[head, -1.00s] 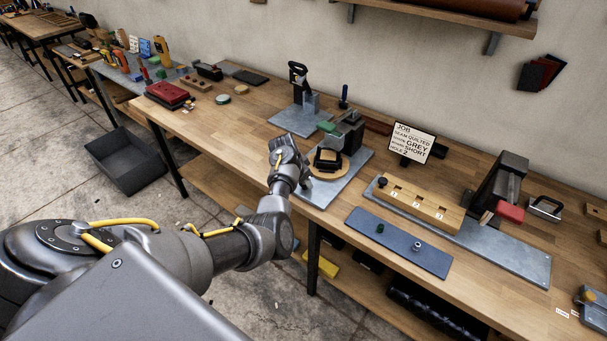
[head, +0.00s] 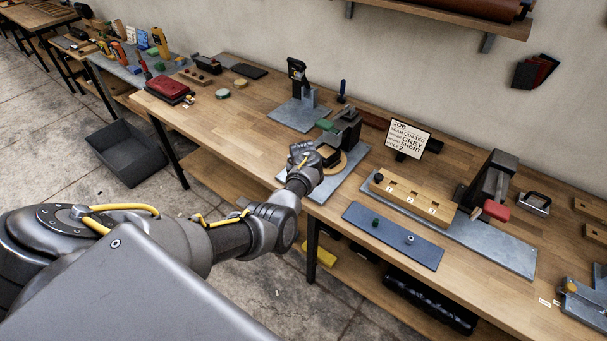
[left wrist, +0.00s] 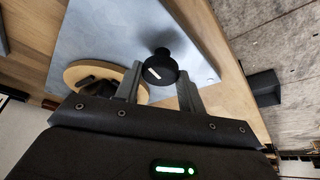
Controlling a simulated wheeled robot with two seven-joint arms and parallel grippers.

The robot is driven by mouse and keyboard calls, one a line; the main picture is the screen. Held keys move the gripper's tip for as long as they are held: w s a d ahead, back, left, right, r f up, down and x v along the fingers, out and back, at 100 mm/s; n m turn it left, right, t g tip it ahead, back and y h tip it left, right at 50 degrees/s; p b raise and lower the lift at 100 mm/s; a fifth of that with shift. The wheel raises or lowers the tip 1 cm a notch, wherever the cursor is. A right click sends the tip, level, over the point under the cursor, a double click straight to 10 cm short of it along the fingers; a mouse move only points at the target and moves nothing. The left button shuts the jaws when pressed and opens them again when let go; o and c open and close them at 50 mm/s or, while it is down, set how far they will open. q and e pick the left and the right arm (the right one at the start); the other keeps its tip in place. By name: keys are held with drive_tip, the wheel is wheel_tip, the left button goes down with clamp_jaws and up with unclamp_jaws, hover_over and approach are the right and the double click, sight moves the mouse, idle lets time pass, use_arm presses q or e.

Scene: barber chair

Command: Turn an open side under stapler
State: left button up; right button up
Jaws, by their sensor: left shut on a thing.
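The stapler (head: 346,128) is a dark grey machine with a green part, on a grey metal plate (head: 352,180). A round wooden turntable (head: 344,169) lies before it with a black piece (head: 327,155) on top, partly hidden by my left gripper (head: 304,153). In the left wrist view, the turntable (left wrist: 75,73) and part of the black piece (left wrist: 95,82) show left of the fingers. My left gripper (left wrist: 157,90) is shut on a round black knob (left wrist: 163,66) with a white mark, beside the turntable. My right gripper is out of view.
A black press (head: 297,78) stands behind to the left. A dark bin (head: 126,152) stands on the floor.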

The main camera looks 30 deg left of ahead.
use_arm(q)
drive_tip(key=shift+n+g, duration=0.3)
drive_tip(key=shift+n, duration=0.5)
drive_tip(key=o, duration=1)
drive_tip(key=shift+c, duration=0.2)
drive_tip(key=shift+r+y, duration=0.3)
drive_tip(key=v, duration=1)
